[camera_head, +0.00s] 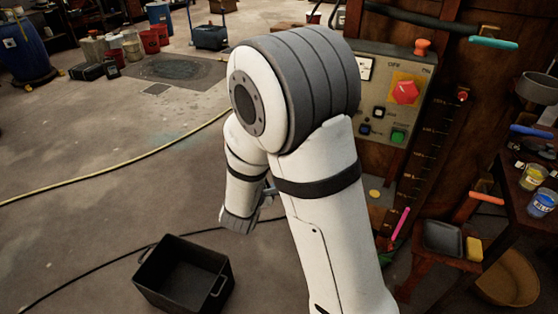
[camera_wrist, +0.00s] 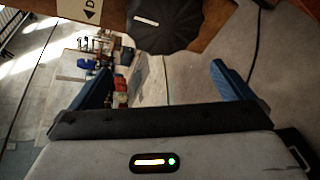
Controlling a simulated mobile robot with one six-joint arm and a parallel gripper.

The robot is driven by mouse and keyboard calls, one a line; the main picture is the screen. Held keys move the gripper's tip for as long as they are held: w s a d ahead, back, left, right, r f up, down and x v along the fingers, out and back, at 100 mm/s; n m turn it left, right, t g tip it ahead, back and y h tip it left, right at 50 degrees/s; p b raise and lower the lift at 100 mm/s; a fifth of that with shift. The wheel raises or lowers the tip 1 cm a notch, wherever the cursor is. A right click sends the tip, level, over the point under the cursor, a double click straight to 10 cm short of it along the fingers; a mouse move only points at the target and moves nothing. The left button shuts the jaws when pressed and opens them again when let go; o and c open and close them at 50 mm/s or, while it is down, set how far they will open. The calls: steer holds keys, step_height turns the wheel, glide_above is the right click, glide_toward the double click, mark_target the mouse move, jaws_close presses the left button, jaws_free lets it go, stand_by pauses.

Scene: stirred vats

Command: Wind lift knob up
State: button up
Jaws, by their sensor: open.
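A black fluted knob (camera_wrist: 163,25) with a white line on its face is at the top of the wrist view, cut off by the upper edge. It sits by a brown wooden surface. Left of it is a pale label (camera_wrist: 92,11) with an arrow and a letter D, partly cut off. My gripper (camera_wrist: 161,66) is open, its two blue fingers apart and nothing between them. The knob lies above the fingertips in the picture; I see no contact. In the head view my gripper (camera_head: 266,192) is partly hidden by my arm, and I cannot make out this knob.
A control panel (camera_head: 376,108) with a red knob (camera_head: 405,92) and a green button (camera_head: 398,136) stands right of my arm. A black crate (camera_head: 165,296) and a yellow hose (camera_head: 110,172) lie on the floor. A table with paint jars is at the right.

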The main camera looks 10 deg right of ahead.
steer(key=w+d+n+h, duration=0.1)
steer(key=d, duration=0.1)
steer(key=w+d+n+h, duration=0.1)
steer(key=d+n+h, duration=0.1)
steer(key=w+d+f+n+t+h, duration=0.1)
steer(key=d, duration=0.1)
steer(key=shift+w+n+h+b, duration=0.35)
steer(key=shift+w+n+h, duration=0.05)
steer(key=shift+c, duration=0.6)
